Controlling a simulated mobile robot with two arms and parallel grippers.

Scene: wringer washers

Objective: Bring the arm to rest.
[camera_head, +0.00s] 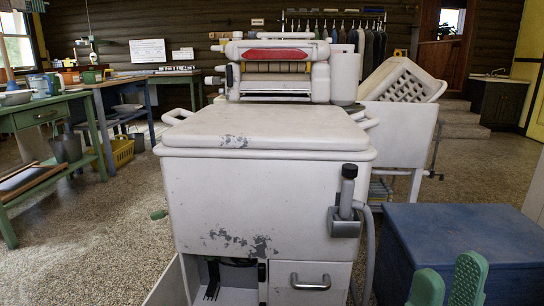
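My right gripper (447,279) shows at the bottom right, in front of a blue chest. Its two green, ribbed fingers stand apart with nothing between them, so it is open and empty. The rest of that arm is out of the frame. My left gripper is not in view. A white wringer washer (260,195) with chipped paint stands straight ahead, its lid closed. My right gripper is to the right of it and apart from it.
The blue chest (460,232) stands right of the washer. A grey hose and nozzle (347,200) hang on the washer's front. A green table (45,118) stands at the left. A white tub (400,125) stands behind right. Speckled floor is open at left.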

